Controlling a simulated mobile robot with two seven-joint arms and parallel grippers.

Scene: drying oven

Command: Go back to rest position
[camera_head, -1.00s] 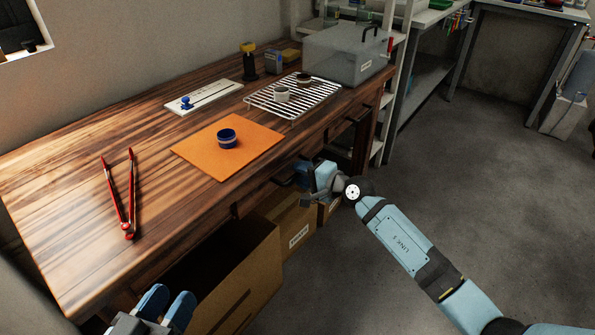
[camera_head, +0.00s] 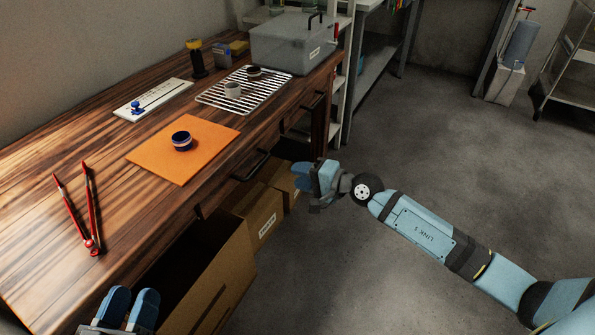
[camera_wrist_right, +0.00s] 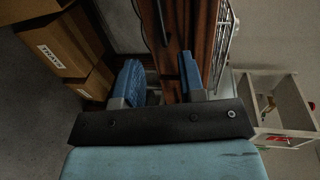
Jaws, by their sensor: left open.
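My left gripper (camera_head: 128,300) is at the bottom left of the head view, beside the table's near end. Its two blue fingers are apart with nothing between them. My right gripper (camera_head: 300,177) is in front of the wooden table's (camera_head: 30,185) front side, below the top's level and clear of the drawer handle (camera_head: 250,167). In the right wrist view my right gripper's blue fingers (camera_wrist_right: 160,78) stand wide apart and empty, with the table front beyond them.
Cardboard boxes (camera_head: 215,290) stand below.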

